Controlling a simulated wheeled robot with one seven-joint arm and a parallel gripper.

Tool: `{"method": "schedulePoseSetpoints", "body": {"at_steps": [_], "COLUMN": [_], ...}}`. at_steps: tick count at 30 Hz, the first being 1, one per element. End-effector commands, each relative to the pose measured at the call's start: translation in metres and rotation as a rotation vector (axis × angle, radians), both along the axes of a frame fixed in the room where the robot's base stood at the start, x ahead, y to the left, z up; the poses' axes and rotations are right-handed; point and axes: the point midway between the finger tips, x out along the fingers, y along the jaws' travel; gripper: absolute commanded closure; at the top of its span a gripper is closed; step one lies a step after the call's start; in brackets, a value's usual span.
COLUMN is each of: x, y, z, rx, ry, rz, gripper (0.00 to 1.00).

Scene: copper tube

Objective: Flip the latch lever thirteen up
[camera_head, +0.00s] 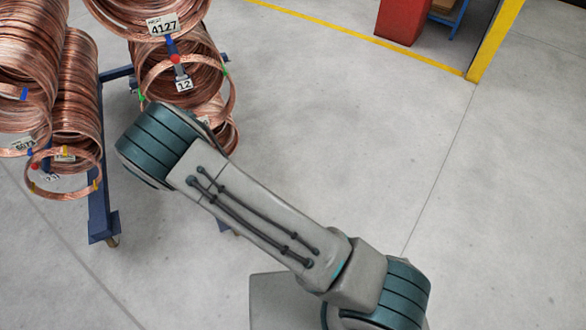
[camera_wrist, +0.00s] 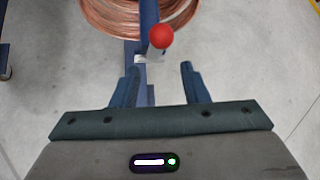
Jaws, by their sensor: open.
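In the wrist view a red ball knob (camera_wrist: 161,36) sits in front of a blue post, with a short dark stem just below it. In the head view my arm hides the gripper and this part of the rack. Another red knob (camera_head: 175,59) there sits above a tag reading 12.
Copper coils (camera_head: 190,70) hang on a blue wheeled rack (camera_head: 103,190) at the left, close to my arm. A coil (camera_wrist: 100,15) also shows behind the knob in the wrist view. The grey floor (camera_head: 480,170) to the right is clear. A red cabinet (camera_head: 402,20) stands behind.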

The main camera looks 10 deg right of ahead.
Motion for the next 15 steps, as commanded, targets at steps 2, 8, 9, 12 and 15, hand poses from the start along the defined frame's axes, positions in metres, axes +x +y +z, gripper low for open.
{"method": "schedulePoseSetpoints", "body": {"at_steps": [2, 8, 9, 12, 15], "x": [-0.0012, -0.0043, -0.0044, -0.0061, -0.0071], "y": [-0.0002, -0.0008, -0.0012, -0.0016, -0.0017], "z": [-0.0074, -0.0109, -0.0115, -0.0138, -0.0153], "rx": [0.009, 0.033, 0.038, 0.051, 0.066], "ry": [-0.024, -0.091, -0.108, -0.145, -0.186], "rz": [-0.001, 0.001, 0.001, 0.001, 0.001], "gripper": [0.59, 0.59, 0.59, 0.59, 0.59]}}
